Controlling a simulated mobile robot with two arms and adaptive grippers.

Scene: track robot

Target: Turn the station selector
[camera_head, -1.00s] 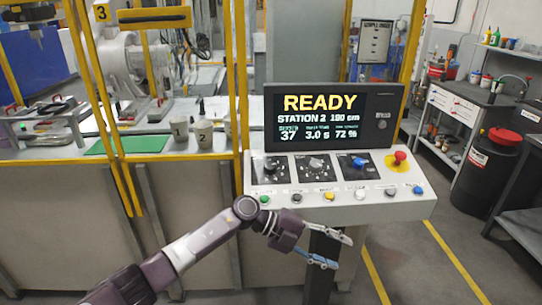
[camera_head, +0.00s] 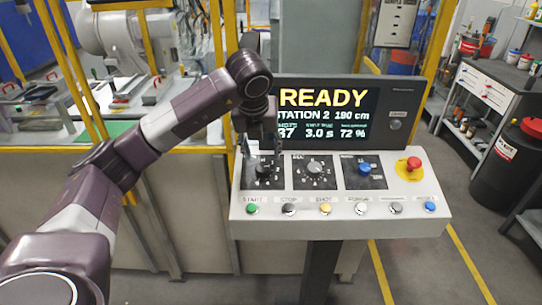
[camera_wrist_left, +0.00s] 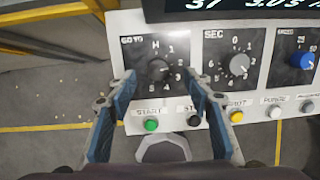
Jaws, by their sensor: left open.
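The station selector is a dark rotary knob (camera_head: 263,170) on the "GO TO" plate, marked H and numbers, at the left of the sloped control panel (camera_head: 240,215). It also shows in the left wrist view (camera_wrist_left: 157,69). My left gripper (camera_head: 258,148) points down over this plate, partly hidden behind its own wrist. In the left wrist view its blue-padded fingers (camera_wrist_left: 160,88) are spread apart, on either side of the knob in the picture, with nothing between them. The gap to the knob is hard to judge. My right gripper is not in view.
A grey "SEC" knob (camera_head: 314,168) and a blue knob (camera_head: 365,169) sit to the right. A red emergency button (camera_head: 413,164) is at the far right. Several push buttons line the front edge, starting with green START (camera_head: 252,209). The screen (camera_head: 325,115) stands close behind.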

